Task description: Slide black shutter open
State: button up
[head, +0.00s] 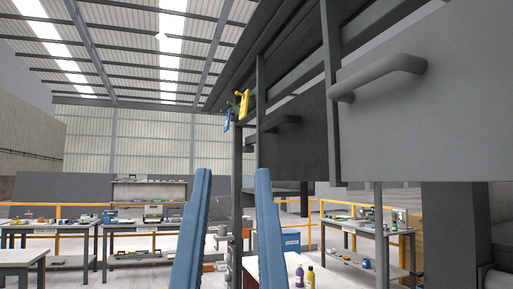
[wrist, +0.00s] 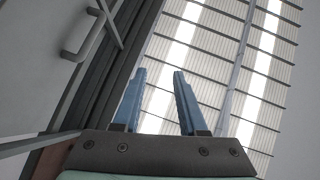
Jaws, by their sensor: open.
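The black shutter (head: 300,150) is a dark panel at the centre right of the head view, beside a nearer grey shutter. Its dark bar handle (head: 275,123) sticks out near its upper left. My gripper (head: 233,172) is open and empty, with two blue fingers pointing up, below and left of the black shutter's handle and apart from it. In the wrist view my gripper (wrist: 158,72) points toward the roof with nothing between the fingers. A grey panel with a bar handle (wrist: 84,36) shows at upper left there; I cannot tell which shutter it is.
The grey shutter (head: 430,110) with its own handle (head: 380,75) stands nearer, at right. Dark rails run above both. Blue and yellow items (head: 238,107) hang by a post left of the black shutter. Workbenches (head: 140,228) stand behind. Space left of the fingers is open.

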aim_at(294, 145)
jog(key=i+j+z, duration=0.65)
jog(key=j, duration=0.35)
jog(key=i, duration=0.1)
